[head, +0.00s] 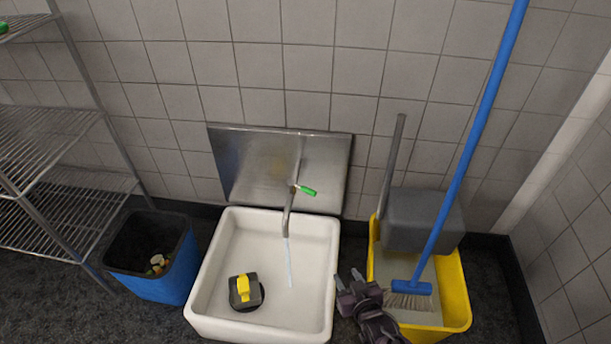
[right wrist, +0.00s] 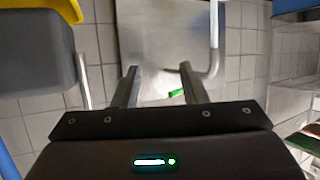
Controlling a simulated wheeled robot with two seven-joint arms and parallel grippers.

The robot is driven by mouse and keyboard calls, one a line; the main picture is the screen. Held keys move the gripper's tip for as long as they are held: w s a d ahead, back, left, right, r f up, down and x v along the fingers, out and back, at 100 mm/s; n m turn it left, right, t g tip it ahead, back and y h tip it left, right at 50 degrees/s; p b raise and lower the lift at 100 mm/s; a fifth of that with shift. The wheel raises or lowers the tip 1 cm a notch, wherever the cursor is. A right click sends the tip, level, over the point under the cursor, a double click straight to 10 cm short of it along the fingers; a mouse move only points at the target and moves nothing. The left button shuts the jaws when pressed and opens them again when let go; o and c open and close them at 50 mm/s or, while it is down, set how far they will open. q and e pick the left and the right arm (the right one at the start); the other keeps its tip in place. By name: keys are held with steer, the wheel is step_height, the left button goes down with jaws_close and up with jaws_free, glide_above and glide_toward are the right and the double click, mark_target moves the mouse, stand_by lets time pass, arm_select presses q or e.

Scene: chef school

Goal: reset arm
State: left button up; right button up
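My right gripper (head: 349,278) is low in the head view, between the white sink (head: 327,245) and the yellow mop bucket (head: 461,300). In the right wrist view my right gripper (right wrist: 158,72) has its two fingers apart, with nothing visible between them but the metal backsplash (right wrist: 150,35) behind. My left gripper does not show in the head view.
A faucet (head: 288,212) with a green handle (head: 308,191) runs a thin water stream into the sink. A black and yellow object (head: 243,290) lies in the sink. A blue-handled brush (head: 455,180) stands in the bucket. A blue bin (head: 165,284) and wire shelves (head: 50,130) are at left.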

arm_select(q)
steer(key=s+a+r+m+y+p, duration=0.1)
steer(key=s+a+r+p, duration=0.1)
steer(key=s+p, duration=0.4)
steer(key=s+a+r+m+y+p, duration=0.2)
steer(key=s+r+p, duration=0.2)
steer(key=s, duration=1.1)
steer(key=p, duration=0.3)
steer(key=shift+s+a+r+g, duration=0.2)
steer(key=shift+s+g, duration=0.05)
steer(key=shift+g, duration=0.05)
arm_select(e)
steer(key=s+d+f+g+h, duration=0.1)
steer(key=s+d+f+g, duration=0.2)
steer(key=s, duration=1)
steer(key=s+d+f+g+h, duration=0.1)
steer(key=s+d+f+g, duration=0.3)
steer(key=s, duration=1)
steer(key=s+d+f+m+g+h, duration=0.1)
steer(key=s+d+f+g, duration=0.3)
steer(key=s, duration=0.9)
steer(key=shift+s+d+f+g+h, duration=0.2)
steer(key=shift+d+f+g+h, duration=0.1)
steer(key=shift+f, duration=0.15)
steer(key=shift+a, duration=0.1)
